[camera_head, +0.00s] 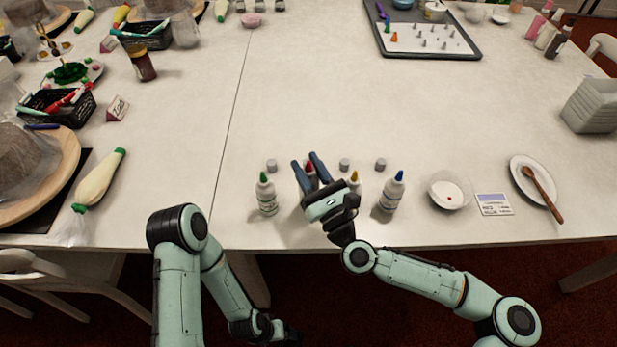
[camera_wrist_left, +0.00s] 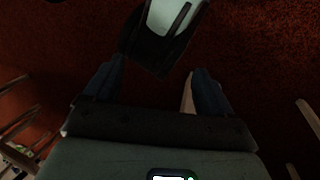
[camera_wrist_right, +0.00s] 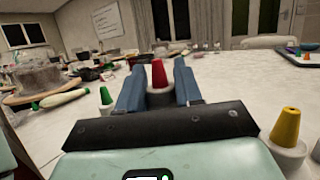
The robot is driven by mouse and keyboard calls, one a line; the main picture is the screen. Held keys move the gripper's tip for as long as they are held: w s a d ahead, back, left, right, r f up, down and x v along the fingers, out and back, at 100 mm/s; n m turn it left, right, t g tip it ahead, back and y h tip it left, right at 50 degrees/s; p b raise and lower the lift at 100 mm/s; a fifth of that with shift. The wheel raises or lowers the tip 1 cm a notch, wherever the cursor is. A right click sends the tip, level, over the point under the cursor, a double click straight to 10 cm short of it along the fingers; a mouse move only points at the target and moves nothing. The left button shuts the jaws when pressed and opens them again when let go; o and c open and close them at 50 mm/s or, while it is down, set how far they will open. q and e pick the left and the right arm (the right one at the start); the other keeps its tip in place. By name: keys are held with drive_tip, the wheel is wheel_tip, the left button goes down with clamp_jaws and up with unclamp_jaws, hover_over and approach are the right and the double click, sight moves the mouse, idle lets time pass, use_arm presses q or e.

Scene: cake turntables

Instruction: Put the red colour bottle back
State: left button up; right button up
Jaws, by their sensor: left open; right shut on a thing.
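My right gripper (camera_head: 309,160) is over the near part of the white table, in a row of colour bottles. It is shut on the red colour bottle (camera_head: 309,167). In the right wrist view the bottle's red tip (camera_wrist_right: 158,75) stands upright between the blue fingers (camera_wrist_right: 157,85). Its lower body is hidden by the hand, so I cannot tell whether its base touches the table. The green-tipped bottle (camera_head: 266,196) stands left of the hand. The yellow-tipped bottle (camera_head: 354,181) and blue-tipped bottle (camera_head: 393,191) stand to the right. My left gripper (camera_wrist_left: 155,85) is open and empty above the red floor.
Small grey caps (camera_head: 271,165) lie behind the bottles. A white bowl (camera_head: 434,193) with a red spot, a card (camera_head: 493,204) and a plate (camera_head: 520,170) with a wooden spoon (camera_head: 541,190) are to the right. A piping bag (camera_head: 100,181) lies left. The table's middle is clear.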

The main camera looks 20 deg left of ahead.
sight(314, 189)
wheel_tip(314, 189, down, 3)
drive_tip(key=shift+f+b, duration=0.1)
drive_tip(key=shift+b, duration=0.2)
use_arm(q)
drive_tip(key=shift+w+a+f, duration=0.35)
drive_tip(key=shift+w+f, duration=0.15)
drive_tip(key=shift+w, duration=0.1)
drive_tip(key=shift+w+f, duration=0.1)
use_arm(e)
drive_tip(key=shift+f, duration=0.1)
drive_tip(key=o, duration=1.1)
use_arm(q)
drive_tip(key=shift+w, duration=0.1)
